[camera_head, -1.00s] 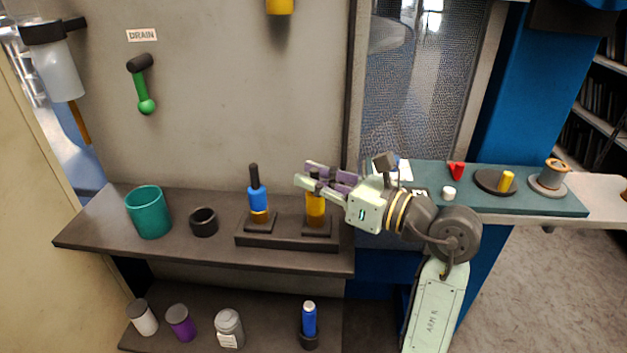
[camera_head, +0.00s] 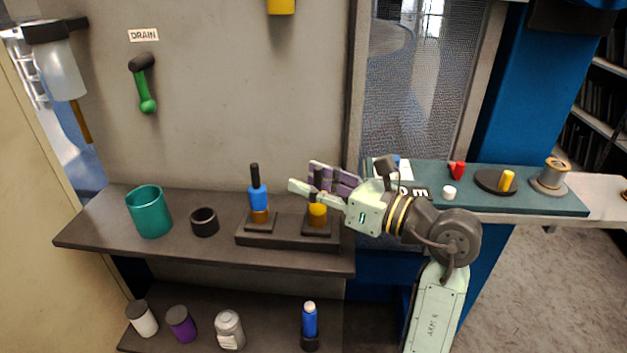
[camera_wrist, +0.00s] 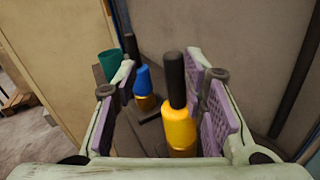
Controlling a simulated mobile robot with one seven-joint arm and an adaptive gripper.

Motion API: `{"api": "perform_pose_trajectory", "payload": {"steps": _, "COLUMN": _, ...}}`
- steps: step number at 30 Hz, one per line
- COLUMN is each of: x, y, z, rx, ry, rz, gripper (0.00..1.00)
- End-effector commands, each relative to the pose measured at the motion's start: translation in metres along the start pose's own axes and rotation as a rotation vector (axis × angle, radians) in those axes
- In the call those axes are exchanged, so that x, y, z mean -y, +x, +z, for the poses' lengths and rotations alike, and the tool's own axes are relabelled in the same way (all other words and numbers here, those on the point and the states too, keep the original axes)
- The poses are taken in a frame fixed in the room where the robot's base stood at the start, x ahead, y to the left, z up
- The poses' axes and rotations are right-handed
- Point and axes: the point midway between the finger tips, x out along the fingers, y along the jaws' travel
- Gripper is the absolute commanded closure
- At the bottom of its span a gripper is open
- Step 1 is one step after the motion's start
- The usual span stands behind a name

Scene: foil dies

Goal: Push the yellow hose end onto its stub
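The yellow hose end (camera_head: 318,212) stands upright at the right stub position on a dark base block, with a black hose piece rising from its top. In the wrist view the yellow hose end (camera_wrist: 179,130) stands between my finger pads, with a clear gap on its left and a smaller one on its right. My gripper (camera_head: 303,176) is open around it; it also shows in the wrist view (camera_wrist: 168,100). A finger crosses the hose end's upper part in the head view. The yellow stub is hard to tell from the hose end, so its seating is unclear.
A blue hose end (camera_head: 258,198) stands upright on a brass-coloured stub to the left on the same block (camera_head: 285,241). A teal cup (camera_head: 149,212) and a black ring (camera_head: 204,222) stand further left. The wall is close behind. A teal mat (camera_head: 540,203) with small parts lies right.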

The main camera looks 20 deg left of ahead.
Motion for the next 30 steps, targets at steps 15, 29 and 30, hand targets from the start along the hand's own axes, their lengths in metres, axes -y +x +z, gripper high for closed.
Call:
{"api": "perform_pose_trajectory", "payload": {"steps": 15, "x": 0.005, "y": -0.021, "z": -0.014, "rx": -0.030, "ry": 0.027, "rz": -0.008, "gripper": 0.62}}
{"api": "perform_pose_trajectory", "payload": {"steps": 29, "x": -0.001, "y": -0.081, "z": 0.000, "rx": 0.000, "ry": 0.004, "rz": -0.008, "gripper": 0.62}}
{"api": "perform_pose_trajectory", "payload": {"steps": 30, "x": -0.002, "y": -0.082, "z": 0.001, "rx": 0.000, "ry": 0.002, "rz": -0.008, "gripper": 0.62}}
